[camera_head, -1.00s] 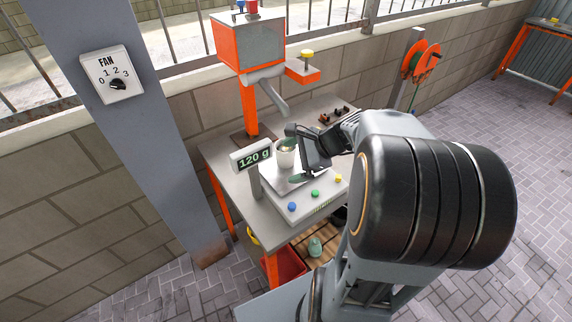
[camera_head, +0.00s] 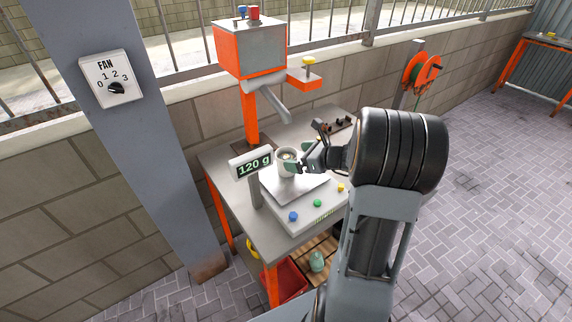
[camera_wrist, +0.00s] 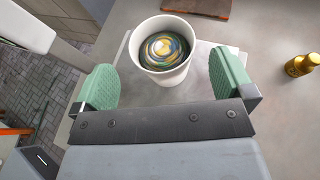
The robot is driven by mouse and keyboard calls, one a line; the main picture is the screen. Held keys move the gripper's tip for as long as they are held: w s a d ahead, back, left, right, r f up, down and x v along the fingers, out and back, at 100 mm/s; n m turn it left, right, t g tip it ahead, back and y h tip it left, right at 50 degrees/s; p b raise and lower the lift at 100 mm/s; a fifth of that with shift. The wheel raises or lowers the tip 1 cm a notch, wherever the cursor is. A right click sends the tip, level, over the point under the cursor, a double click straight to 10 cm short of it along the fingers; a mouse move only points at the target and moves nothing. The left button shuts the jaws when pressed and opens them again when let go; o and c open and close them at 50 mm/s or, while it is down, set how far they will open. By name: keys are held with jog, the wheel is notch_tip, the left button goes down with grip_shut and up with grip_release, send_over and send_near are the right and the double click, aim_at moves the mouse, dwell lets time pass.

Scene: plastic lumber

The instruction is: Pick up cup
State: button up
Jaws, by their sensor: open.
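A white cup (camera_head: 284,168) with swirled, multicoloured contents stands upright on the scale's plate (camera_head: 297,189), whose display (camera_head: 253,163) reads 120 g. The cup (camera_wrist: 161,76) also shows at the top middle of the wrist view. My gripper (camera_head: 304,161) is at the cup's right side in the head view. In the wrist view my gripper (camera_wrist: 164,84) is open, its green pads to the left and right of the cup, with gaps visible on both sides. The cup sits toward the fingertip end of the opening.
An orange dispenser (camera_head: 247,50) stands at the back of the table, its grey spout (camera_head: 274,104) behind the cup. A small gold bottle (camera_wrist: 302,65) is at the right of the wrist view. A red bin (camera_head: 290,280) and a green bottle (camera_head: 317,261) are below on a shelf.

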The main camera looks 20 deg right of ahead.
aim_at(279, 154)
jog(key=shift+p+x, duration=0.35)
jog(key=shift+x, duration=2.25)
jog(key=shift+r, duration=0.15)
jog(key=shift+c, duration=0.3)
